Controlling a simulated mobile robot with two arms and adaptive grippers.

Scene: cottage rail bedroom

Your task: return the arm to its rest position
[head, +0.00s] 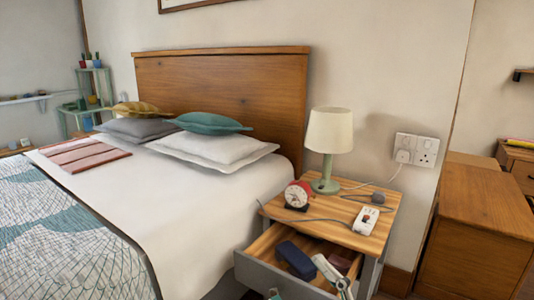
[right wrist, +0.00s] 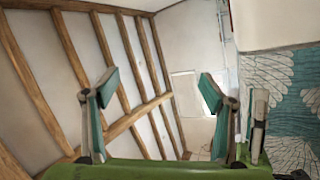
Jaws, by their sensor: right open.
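My right gripper (right wrist: 160,88) is open in the right wrist view, its two teal-padded fingers wide apart with nothing between them. In the head view, white and green parts that look like my right gripper's fingers show at the bottom edge, in front of the open drawer (head: 283,276); the rest of the arm is out of frame. My left gripper is in neither view.
The nightstand (head: 330,229) holds a lamp (head: 329,135), a red alarm clock (head: 297,195) and a power strip (head: 367,220). A dark blue case (head: 295,259) lies in the drawer. The bed (head: 170,210) is left; a wooden cabinet (head: 480,225) is right.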

